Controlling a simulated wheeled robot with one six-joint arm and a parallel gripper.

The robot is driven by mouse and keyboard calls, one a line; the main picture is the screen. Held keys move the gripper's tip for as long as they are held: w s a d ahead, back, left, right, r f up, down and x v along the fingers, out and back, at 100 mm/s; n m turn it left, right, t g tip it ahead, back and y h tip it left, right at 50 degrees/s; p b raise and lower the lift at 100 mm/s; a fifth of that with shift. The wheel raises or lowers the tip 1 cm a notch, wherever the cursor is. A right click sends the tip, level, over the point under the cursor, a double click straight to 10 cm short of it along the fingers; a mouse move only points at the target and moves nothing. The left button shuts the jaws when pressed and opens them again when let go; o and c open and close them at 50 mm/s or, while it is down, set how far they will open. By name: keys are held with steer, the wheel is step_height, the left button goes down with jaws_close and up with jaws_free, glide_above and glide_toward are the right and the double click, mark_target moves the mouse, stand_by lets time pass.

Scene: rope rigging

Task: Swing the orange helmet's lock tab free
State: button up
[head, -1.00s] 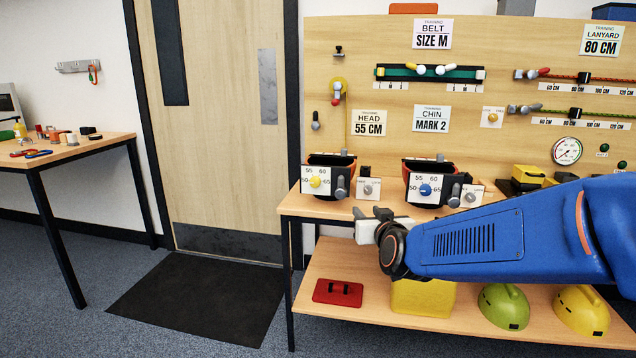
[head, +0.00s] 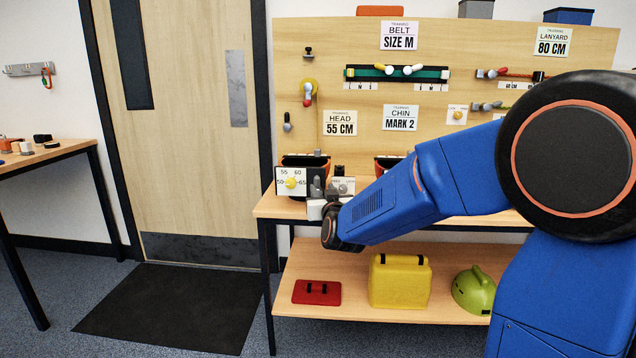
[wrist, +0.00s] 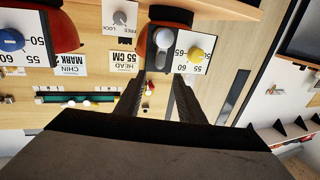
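The orange helmet (head: 306,161) sits at the left end of the bench with a white dial plate and yellow knob (head: 291,183) on its front. It also shows upside down in the wrist view (wrist: 170,15). Its grey lock tab (head: 316,187) stands right of the knob, beside a small FREE/LOCK plate (head: 343,186). In the wrist view the tab (wrist: 163,38) lies beyond and between my fingertips. My gripper (wrist: 157,76) is open, its two dark fingers apart with nothing held. In the head view my gripper (head: 318,208) is just below the tab; contact cannot be told.
A second helmet with a blue knob (wrist: 10,40) stands beside it, mostly hidden by my arm in the head view. The board (head: 440,60) rises behind the bench.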

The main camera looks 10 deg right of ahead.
mark_target(317, 179)
steer(key=w, duration=0.8)
steer(key=shift+w+d, duration=0.2)
steer(key=shift+d, duration=0.05)
jaws_close()
